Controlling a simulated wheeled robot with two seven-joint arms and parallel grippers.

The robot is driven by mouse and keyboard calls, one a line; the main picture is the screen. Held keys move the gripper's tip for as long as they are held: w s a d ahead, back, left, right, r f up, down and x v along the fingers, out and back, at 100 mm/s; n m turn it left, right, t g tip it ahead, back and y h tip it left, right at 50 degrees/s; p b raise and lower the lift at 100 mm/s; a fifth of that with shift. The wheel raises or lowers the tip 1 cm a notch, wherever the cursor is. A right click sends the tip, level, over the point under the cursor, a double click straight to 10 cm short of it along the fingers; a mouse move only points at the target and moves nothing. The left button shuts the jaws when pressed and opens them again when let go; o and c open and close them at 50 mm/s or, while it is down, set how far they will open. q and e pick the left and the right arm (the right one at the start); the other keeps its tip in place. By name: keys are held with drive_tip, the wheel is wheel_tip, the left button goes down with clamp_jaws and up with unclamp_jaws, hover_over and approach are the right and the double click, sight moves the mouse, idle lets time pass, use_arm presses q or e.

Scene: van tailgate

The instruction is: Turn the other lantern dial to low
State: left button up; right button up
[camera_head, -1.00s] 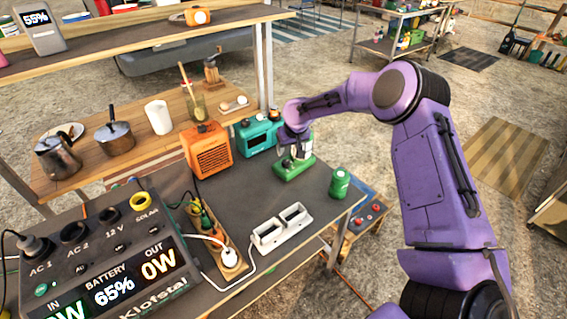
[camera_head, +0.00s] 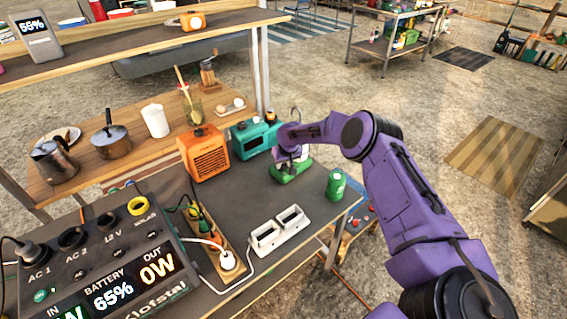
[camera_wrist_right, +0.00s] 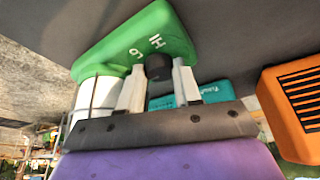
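The green lantern (camera_head: 291,172) lies on the dark tabletop near the back right; in the right wrist view its green body (camera_wrist_right: 140,38) shows the marks HI and LO. Its black dial (camera_wrist_right: 158,67) sits between the two pale fingers of my right gripper (camera_wrist_right: 158,76), whose tips come up against both sides of it. In the head view my right wrist hides the dial and most of the gripper (camera_head: 291,153). A white lamp part with a thin wire (camera_wrist_right: 96,92) stands beside the left finger in the wrist view. My left gripper is not in view.
An orange heater-like box (camera_head: 203,153) and a teal box (camera_head: 254,138) stand left of the lantern. A large power station (camera_head: 105,265) fills the front left.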

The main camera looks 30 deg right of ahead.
drive_tip(key=shift+m, duration=0.3)
drive_tip(key=shift+c, duration=0.3)
drive_tip(key=shift+a+m+h, duration=0.1)
drive_tip(key=shift+m+h, duration=0.3)
drive_tip(key=shift+m, duration=0.2)
drive_tip(key=shift+w+f+m+h+b, duration=0.1)
drive_tip(key=shift+m+h+b, duration=0.45)
drive_tip(key=shift+m, duration=0.65)
drive_tip(key=m+b, duration=0.2)
drive_tip(key=m+g+h+b, duration=0.1)
drive_tip(key=m+b, duration=0.1)
drive_tip(key=shift+w+a+f+m+g, duration=0.1)
drive_tip(key=shift+a+f+m+g, duration=0.05)
drive_tip(key=shift+m+g, duration=0.15)
drive_tip(key=shift+r+m+g+b, duration=0.2)
drive_tip(key=shift+m+g+b, duration=0.4)
drive_tip(key=shift+m+b, duration=0.95)
drive_tip(key=o, duration=1)
drive_tip(key=shift+o, duration=0.2)
drive_tip(key=shift+h, duration=0.25)
